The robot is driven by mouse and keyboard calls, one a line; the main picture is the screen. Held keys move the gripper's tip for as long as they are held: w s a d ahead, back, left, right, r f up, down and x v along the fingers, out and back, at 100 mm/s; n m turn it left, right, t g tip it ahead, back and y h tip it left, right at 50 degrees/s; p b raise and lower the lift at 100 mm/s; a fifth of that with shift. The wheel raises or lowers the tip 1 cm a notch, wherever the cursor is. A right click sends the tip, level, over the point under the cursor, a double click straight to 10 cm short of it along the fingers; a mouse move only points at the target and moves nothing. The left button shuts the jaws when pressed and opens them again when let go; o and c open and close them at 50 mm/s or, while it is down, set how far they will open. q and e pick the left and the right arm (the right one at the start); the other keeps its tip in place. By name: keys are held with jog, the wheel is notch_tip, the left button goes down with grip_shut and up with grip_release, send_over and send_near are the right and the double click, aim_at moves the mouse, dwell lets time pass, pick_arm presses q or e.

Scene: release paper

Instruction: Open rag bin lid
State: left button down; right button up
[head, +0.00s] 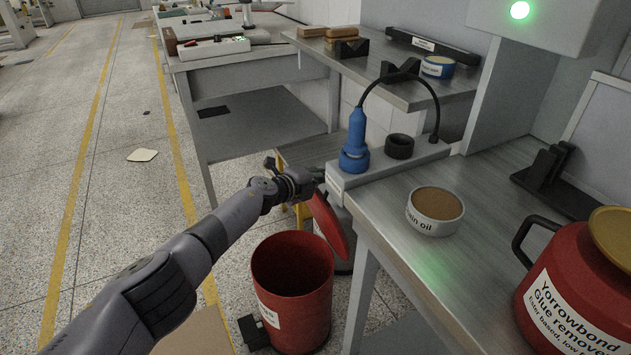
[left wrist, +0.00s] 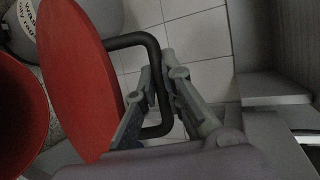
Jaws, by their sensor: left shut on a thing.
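The red rag bin (head: 294,290) stands on the floor beside the workbench, its round mouth uncovered. Its red lid (head: 328,226) is off to the bin's right side, steeply tilted, by the bench edge. My left gripper (head: 312,176) is above and behind the bin at the lid. In the left wrist view the lid (left wrist: 80,75) stands nearly on edge, and my left gripper (left wrist: 160,88) is shut on its black handle (left wrist: 157,60). The bin rim (left wrist: 22,120) shows at the left there. My right gripper is in neither view.
The workbench (head: 400,245) lies close to the right of my left arm. It carries a blue bottle-like tool (head: 356,140), an oil tin (head: 435,211) and a red glue remover can (head: 575,290). A light grey container stands behind the bin. Open floor (head: 120,200) is at the left.

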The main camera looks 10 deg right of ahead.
pick_arm(q)
jog(key=shift+w+d+r, duration=0.1)
jog(key=shift+d, duration=0.2)
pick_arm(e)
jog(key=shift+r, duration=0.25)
pick_arm(q)
jog(key=c, duration=2)
grip_release()
jog(key=shift+o, duration=0.2)
jog(key=shift+a, duration=0.1)
